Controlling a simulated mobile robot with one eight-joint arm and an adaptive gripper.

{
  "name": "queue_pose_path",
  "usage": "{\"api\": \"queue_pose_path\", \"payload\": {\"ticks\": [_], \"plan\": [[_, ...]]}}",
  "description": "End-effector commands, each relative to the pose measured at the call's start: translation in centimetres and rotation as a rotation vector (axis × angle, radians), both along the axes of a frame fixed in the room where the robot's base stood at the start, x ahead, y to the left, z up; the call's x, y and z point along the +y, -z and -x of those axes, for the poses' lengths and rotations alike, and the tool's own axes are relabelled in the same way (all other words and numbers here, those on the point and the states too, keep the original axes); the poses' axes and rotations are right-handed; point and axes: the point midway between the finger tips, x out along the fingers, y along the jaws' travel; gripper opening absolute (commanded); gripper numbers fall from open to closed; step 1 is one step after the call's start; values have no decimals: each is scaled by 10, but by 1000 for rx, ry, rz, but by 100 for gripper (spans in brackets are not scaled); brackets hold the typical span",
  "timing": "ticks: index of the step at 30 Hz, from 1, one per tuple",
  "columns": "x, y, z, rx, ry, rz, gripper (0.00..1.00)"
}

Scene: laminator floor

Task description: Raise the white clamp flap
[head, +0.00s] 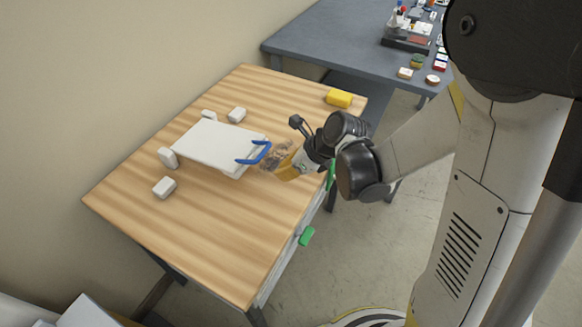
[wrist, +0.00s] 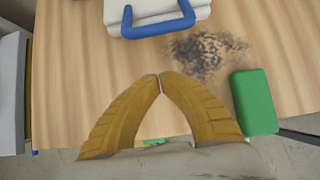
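The white clamp flap (head: 220,145) lies flat and low on the wooden table, with a blue handle (head: 255,153) on its right edge. In the wrist view the flap's white edge (wrist: 205,8) shows at the top, with the blue handle (wrist: 158,26) across it. My gripper (head: 280,168) is just to the right of the handle and apart from it. In the wrist view the yellow fingers of my gripper (wrist: 160,78) meet at their tips, with nothing between them. The far part of the flap is outside the wrist view.
A dark smudge (wrist: 207,52) marks the wooden table (head: 215,235) near the handle. Several white blocks (head: 164,187) sit around the flap. A yellow block (head: 339,98) lies at the back corner. A green block (wrist: 254,102) is right of my fingers. A grey table (head: 330,45) stands behind.

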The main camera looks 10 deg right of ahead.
Motion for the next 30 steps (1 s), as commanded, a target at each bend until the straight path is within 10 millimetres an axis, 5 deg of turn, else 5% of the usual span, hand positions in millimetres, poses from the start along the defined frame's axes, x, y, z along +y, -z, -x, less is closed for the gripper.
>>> {"api": "queue_pose_path", "payload": {"ticks": [4, 12, 30], "plan": [[15, 24, -11, 0, -3, 1, 0], [28, -9, -21, 0, -1, 0, 0], [25, -22, -24, 11, -2, 17, 0]]}}
